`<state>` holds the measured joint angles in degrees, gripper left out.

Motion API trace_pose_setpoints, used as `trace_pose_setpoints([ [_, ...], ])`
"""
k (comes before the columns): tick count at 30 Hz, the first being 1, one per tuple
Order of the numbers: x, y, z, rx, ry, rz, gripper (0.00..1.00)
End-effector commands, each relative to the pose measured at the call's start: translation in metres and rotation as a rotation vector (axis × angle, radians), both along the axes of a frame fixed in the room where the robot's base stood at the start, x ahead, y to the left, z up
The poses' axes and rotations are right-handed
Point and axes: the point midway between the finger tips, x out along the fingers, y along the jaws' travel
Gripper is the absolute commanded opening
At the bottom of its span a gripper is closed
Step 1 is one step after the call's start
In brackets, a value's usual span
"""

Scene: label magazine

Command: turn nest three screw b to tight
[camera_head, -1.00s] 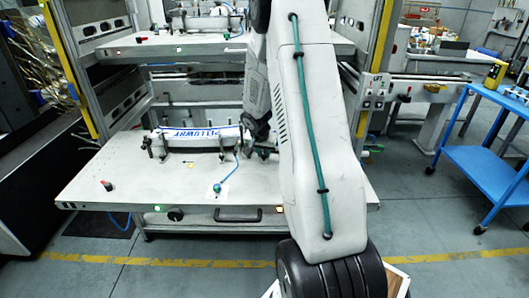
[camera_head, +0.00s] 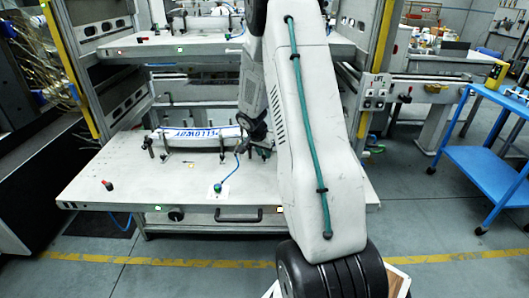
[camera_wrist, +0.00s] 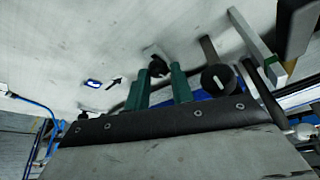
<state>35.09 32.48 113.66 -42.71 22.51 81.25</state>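In the wrist view, my gripper (camera_wrist: 159,78) has two green fingers that stand apart. A black knob-headed screw (camera_wrist: 158,66) shows between and just beyond the fingertips; I cannot tell whether they touch it. A label with a blue mark (camera_wrist: 93,84) and a black arrow lie on the pale plate left of this screw. A second, larger black knob (camera_wrist: 217,80) with a white mark stands right of the fingers. In the head view, my gripper (camera_head: 262,151) is small beside the right end of the white roll with blue lettering (camera_head: 203,138), partly hidden by my arm.
The roll's fixture stands on a pale pull-out shelf (camera_head: 95,200) with a handle. A red-topped knob (camera_head: 107,185) and a blue cable with a green plug (camera_head: 218,187) are on it. Another loaded shelf (camera_head: 140,50) lies above. A blue cart (camera_head: 490,170) stands at the right.

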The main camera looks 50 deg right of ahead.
Motion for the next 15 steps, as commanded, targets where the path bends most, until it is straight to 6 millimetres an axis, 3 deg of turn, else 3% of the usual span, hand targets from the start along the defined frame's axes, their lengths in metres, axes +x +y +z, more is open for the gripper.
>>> trace_pose_setpoints([
  [2, 0.0011, 0.0006, 0.0004, -0.001, -0.002, 0.002, 0.43],
  [15, -0.0001, -0.0006, 0.0009, -0.001, 0.000, 0.000, 0.43],
])
